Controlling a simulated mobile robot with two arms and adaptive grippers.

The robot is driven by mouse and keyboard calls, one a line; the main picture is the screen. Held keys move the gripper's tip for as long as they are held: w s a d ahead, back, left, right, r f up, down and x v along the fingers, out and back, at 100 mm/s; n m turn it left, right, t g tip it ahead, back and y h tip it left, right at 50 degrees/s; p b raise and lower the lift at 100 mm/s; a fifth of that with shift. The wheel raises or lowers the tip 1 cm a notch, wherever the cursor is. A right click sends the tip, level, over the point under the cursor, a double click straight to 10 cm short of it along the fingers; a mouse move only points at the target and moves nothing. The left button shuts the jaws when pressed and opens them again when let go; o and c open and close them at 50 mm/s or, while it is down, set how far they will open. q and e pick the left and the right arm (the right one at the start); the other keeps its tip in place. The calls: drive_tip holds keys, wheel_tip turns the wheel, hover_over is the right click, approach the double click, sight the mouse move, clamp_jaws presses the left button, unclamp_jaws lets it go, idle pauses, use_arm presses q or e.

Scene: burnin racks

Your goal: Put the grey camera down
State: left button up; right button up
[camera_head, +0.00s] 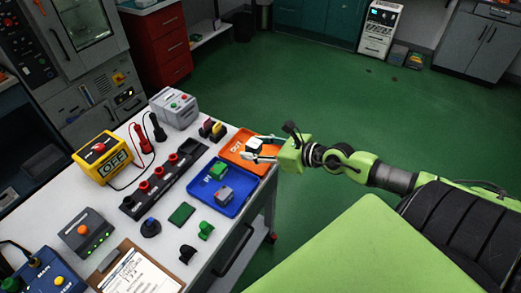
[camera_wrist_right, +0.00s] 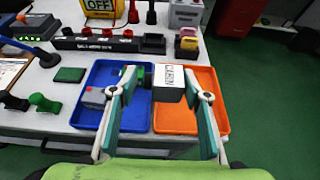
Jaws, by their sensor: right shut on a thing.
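My right gripper (camera_head: 256,149) is shut on a pale grey, boxy thing with dark parts, which I take to be the grey camera (camera_head: 254,143). The orange tray (camera_head: 233,157) lies at the bench's far right. The left gripper is not in view.
The blue tray (camera_head: 239,206) beside it holds a green block (camera_head: 218,169) and a grey block with red (camera_head: 224,193). A black socket strip (camera_head: 130,205), yellow meter (camera_head: 103,158) and clipboard (camera_head: 140,273) stand left. The orange tray's near part looks bare.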

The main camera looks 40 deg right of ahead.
sight(258, 145)
drive_tip(key=shift+w+d+f+b, duration=1)
drive_tip(key=shift+w+d+b, duration=0.1)
drive_tip(key=shift+d, duration=0.1)
drive_tip(key=d+f, duration=0.1)
drive_tip(key=w+d+f+b, duration=0.1)
drive_tip(key=f, duration=0.1)
drive_tip(key=w+d+f+b, duration=0.1)
drive_tip(key=shift+w+f, duration=0.2)
drive_tip(key=shift+w, duration=0.05)
drive_tip(key=shift+w+d+f, duration=0.1)
drive_tip(key=shift+f, duration=0.05)
drive_tip(key=shift+w+d+f, duration=0.15)
drive_tip(key=shift+f, duration=1.65)
drive_tip(key=shift+f, duration=0.1)
